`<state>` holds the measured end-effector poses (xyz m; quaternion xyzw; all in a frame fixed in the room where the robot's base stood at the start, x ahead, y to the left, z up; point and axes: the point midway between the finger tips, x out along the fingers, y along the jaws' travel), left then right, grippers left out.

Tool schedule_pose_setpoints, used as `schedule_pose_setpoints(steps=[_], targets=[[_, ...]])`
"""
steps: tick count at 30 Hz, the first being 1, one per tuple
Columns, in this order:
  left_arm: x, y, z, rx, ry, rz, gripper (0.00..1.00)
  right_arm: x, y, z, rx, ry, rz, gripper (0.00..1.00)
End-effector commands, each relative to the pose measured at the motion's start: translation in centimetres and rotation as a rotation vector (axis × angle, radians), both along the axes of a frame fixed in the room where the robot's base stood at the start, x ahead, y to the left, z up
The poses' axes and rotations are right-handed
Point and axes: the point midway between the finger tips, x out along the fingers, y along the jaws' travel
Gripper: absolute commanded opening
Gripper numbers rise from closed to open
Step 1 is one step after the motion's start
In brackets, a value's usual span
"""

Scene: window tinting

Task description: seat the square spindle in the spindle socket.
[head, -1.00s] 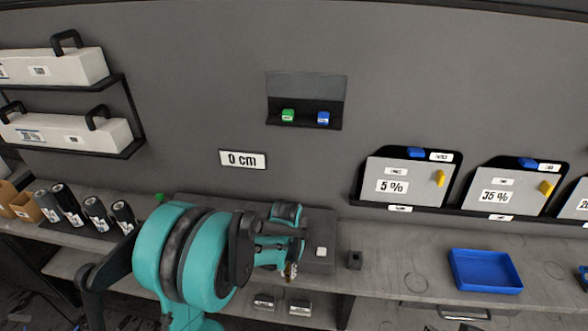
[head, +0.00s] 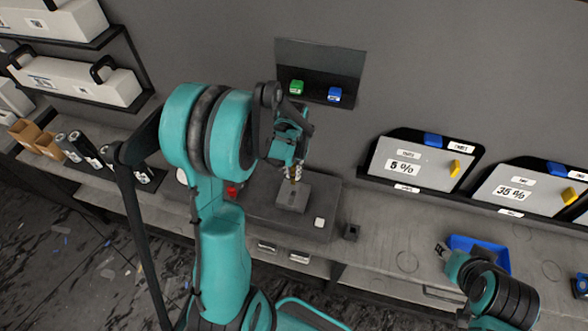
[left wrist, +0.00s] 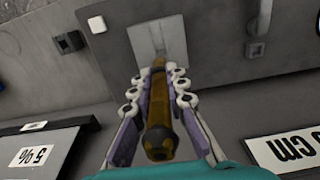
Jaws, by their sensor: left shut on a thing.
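The square spindle is a brass-coloured bar (left wrist: 158,115), gripped lengthwise between the fingers of my left gripper (left wrist: 158,88). In the head view my left gripper (head: 294,165) is above a grey block (head: 284,202) on the dark bench fixture, with the spindle pointing down at it. The block, which looks like the spindle socket, also shows in the left wrist view (left wrist: 142,42), with a pale slot beyond the spindle's far end. I cannot tell whether the tip touches or enters it. My right gripper (head: 440,248) is beside the blue tray; its jaws are too small to read.
A white button (head: 319,222) sits on the fixture's corner, and a small dark cube (head: 352,232) stands right of it. The blue tray (head: 503,258) is partly hidden by my right arm. A wall shelf with green and blue blocks (head: 297,88) is behind my left gripper.

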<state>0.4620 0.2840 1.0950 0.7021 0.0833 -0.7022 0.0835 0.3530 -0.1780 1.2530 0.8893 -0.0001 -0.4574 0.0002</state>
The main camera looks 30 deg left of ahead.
Motion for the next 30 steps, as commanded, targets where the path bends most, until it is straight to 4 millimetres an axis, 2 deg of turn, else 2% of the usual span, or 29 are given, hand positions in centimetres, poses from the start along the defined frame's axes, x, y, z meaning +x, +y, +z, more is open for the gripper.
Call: schedule_pose_setpoints(steps=[8,21,30], targets=[[0.0,0.0,-1.2,0.000,0.000,-0.001,0.00,0.0,0.0,-1.4,0.000,0.000,0.000,0.40],[0.0,0.0,-5.3,0.000,0.000,-0.001,0.00,0.0,0.0,-5.2,0.000,0.000,0.000,0.40],[0.0,0.0,-5.8,0.000,0.000,-0.001,0.00,0.0,0.0,-5.6,0.000,0.000,0.000,0.40]])
